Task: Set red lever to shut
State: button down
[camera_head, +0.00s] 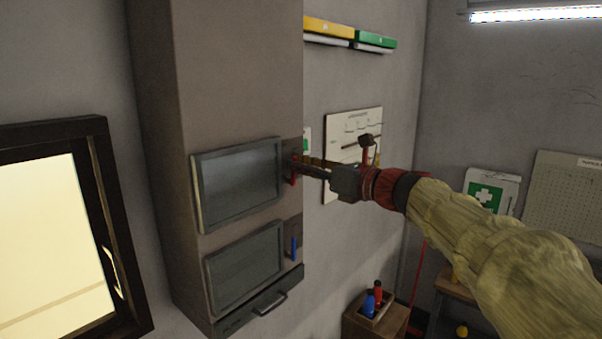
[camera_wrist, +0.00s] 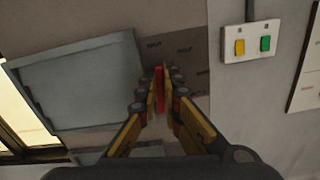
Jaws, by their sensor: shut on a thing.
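The red lever (camera_head: 293,172) is on the tall grey cabinet (camera_head: 230,60), just right of the upper dark panel (camera_head: 238,184). It points roughly up and down in the head view. In the wrist view the red lever (camera_wrist: 160,90) stands between the fingertips. My gripper (camera_wrist: 162,92) is shut on the lever, with a finger on each side. In the head view my gripper (camera_head: 302,168) reaches in from the right. The fingers partly hide the lever and the plate behind it.
A blue lever (camera_head: 294,248) sits below, beside the lower panel (camera_head: 246,268). A drawer handle (camera_head: 270,303) juts out at the cabinet's bottom. A switch plate (camera_wrist: 251,42) with yellow and green buttons is on the wall to the right. A box of bottles (camera_head: 376,310) stands low.

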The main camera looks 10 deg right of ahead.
jog(key=shift+s+a+n+b, duration=0.2)
jog(key=shift+a+n+b, duration=0.05)
jog(key=shift+n+b, duration=0.6)
jog(key=c, duration=2)
grip_release()
jog(key=shift+o, duration=0.2)
jog(key=v, duration=1.2)
jog(key=shift+n, duration=0.25)
